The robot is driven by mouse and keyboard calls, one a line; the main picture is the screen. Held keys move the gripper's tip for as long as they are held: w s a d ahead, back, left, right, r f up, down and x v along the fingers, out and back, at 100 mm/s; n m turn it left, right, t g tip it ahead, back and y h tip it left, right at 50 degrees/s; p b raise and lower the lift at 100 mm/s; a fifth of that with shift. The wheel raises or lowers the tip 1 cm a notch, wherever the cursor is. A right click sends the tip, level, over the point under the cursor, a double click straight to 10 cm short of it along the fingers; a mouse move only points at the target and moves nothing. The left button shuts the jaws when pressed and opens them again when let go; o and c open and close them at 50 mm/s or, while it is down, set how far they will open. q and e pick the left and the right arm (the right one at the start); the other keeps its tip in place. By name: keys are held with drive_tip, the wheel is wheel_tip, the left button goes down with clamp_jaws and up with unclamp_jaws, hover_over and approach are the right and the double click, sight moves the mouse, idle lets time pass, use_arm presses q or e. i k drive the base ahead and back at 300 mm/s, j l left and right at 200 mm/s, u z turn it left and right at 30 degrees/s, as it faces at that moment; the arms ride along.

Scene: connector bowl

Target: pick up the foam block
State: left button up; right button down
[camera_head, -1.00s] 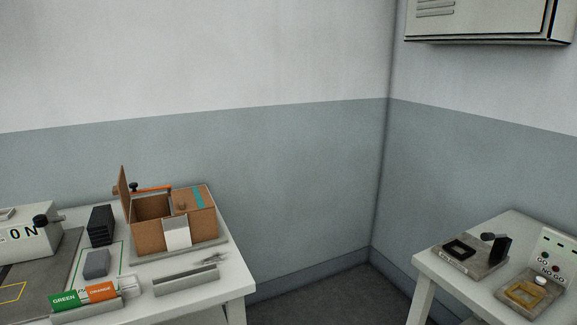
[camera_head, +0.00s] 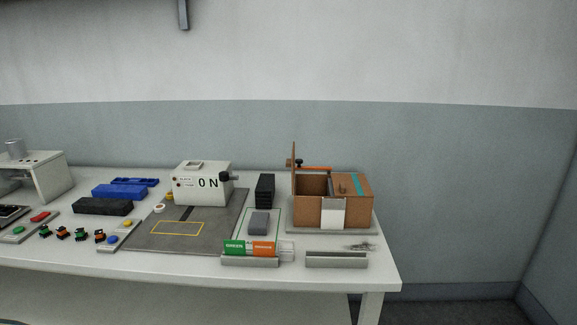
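A small grey block (camera_head: 258,223) sits on the white table (camera_head: 330,280), inside a thin green outline; it looks like the foam block, but I cannot be sure. A ribbed black block (camera_head: 265,190) stands just behind it. A long black block (camera_head: 102,206) lies further left. Neither of my grippers is in view.
An open cardboard box (camera_head: 361,209) stands right of the grey block. A holder with green and orange labels (camera_head: 250,261) and an empty grey trough (camera_head: 336,260) line the front edge. Left are a white ON machine (camera_head: 203,184), a blue block (camera_head: 119,192) and small connectors.

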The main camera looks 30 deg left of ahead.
sight(258, 221)
drive_tip(key=k+j+u, duration=0.15)
drive_tip(key=j, duration=0.55)
drive_tip(key=k+j+u, duration=0.15)
drive_tip(key=j, duration=0.5)
drive_tip(key=i, duration=0.15)
drive_tip(key=l+z, duration=0.05)
